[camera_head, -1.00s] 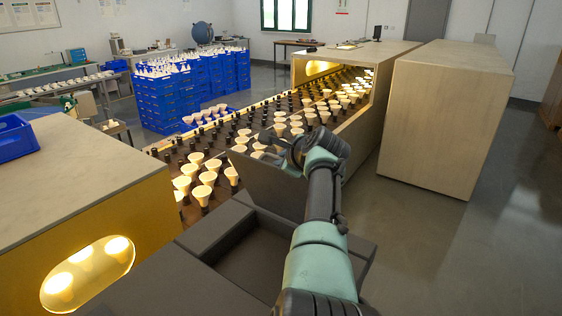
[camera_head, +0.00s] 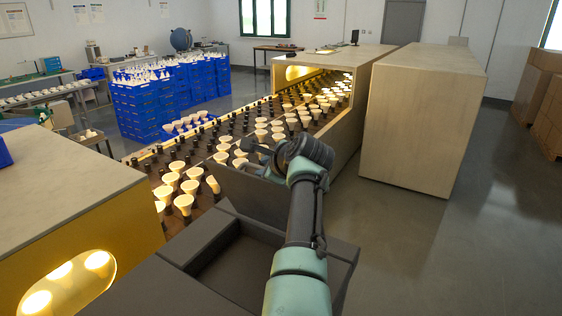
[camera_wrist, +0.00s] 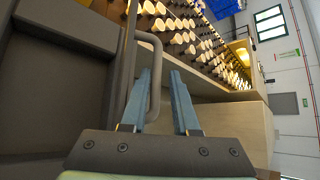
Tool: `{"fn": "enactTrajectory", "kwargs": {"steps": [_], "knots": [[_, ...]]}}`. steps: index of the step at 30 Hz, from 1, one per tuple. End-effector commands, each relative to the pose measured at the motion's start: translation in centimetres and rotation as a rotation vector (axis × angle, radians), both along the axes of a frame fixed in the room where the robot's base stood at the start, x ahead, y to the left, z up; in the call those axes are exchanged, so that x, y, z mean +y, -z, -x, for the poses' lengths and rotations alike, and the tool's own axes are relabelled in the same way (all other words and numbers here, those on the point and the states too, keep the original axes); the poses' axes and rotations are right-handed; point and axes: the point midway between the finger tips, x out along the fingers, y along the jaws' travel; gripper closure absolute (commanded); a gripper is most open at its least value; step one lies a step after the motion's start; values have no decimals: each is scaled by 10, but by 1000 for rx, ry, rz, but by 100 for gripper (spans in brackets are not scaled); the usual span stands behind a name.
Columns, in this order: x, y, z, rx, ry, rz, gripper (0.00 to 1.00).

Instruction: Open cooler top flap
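My gripper (camera_wrist: 163,72) shows in the wrist view as two blue fingers spread apart. A bent grey bar, like a handle (camera_wrist: 156,50), runs between the fingers, nearer the left one. I cannot tell whether it touches a finger. In the head view my gripper (camera_head: 258,152) is at the near side of the conveyor, above a dark grey side panel (camera_head: 245,195). My wrist partly hides it there.
The conveyor (camera_head: 200,150) carries several white bulbs on dark holders into a lit tunnel (camera_head: 345,100). A pale wooden cabinet (camera_head: 415,130) stands to the right. A yellow-sided unit (camera_head: 130,235) is at the left. Blue crates (camera_head: 145,110) are stacked behind.

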Motion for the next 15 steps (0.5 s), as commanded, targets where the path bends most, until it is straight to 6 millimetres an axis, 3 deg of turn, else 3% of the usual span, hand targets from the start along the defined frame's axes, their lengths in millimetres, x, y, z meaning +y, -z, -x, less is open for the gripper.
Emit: {"fn": "enactTrajectory", "kwargs": {"steps": [15], "knots": [[-18, -26, 42, -4, 5, 1, 73]]}}
